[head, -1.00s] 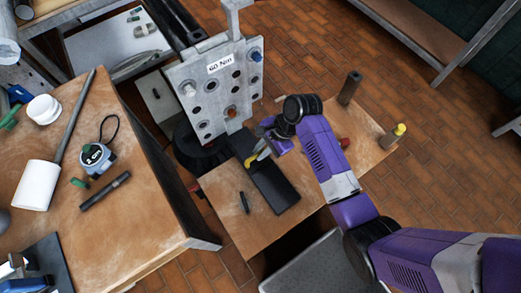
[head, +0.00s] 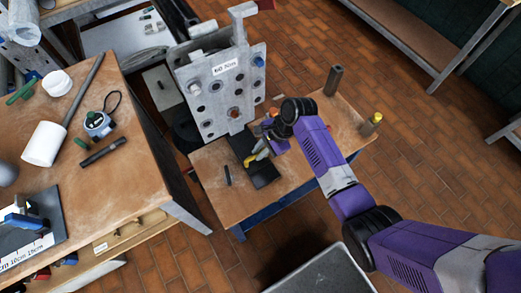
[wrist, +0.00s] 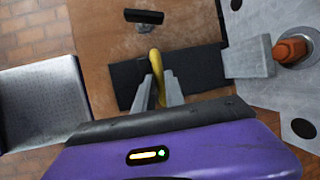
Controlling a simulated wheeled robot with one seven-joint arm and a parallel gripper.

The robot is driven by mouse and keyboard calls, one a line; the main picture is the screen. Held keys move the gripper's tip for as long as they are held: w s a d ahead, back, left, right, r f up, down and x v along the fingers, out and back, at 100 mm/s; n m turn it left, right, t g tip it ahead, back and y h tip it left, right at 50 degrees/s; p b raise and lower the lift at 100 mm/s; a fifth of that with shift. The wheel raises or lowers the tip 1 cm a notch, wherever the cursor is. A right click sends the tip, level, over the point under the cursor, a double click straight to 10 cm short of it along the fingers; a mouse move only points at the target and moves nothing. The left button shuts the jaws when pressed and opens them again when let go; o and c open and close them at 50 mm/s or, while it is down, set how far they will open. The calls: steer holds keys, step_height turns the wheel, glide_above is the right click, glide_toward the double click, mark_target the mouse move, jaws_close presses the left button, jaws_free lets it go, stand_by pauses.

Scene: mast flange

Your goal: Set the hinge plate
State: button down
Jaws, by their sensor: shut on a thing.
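My gripper (head: 262,152) is shut on a curved yellow thing, low over the small bench. In the wrist view the two fingers (wrist: 159,85) have the yellow thing (wrist: 156,66) between them, above or touching a black mat (wrist: 200,70); I cannot tell which. A large grey metal plate with holes (head: 214,103) stands upright behind the bench, with a label, an orange-red bolt (head: 235,113) and a blue bolt (head: 260,62). The orange bolt also shows in the wrist view (wrist: 291,49). No part is clearly recognisable as a separate hinge plate.
The small bench (head: 215,200) also holds a dark rod (head: 227,175), an upright dark cylinder (head: 333,80) and a yellow-topped post (head: 371,124).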

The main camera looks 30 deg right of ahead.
steer(key=shift+s, duration=0.25)
steer(key=c, duration=1.4)
jaws_free()
steer(key=shift+s, duration=0.1)
steer(key=shift+d+r, duration=0.25)
steer(key=shift+r, duration=0.25)
steer(key=v, duration=0.6)
steer(key=shift+r, duration=0.35)
steer(key=shift+d, duration=0.15)
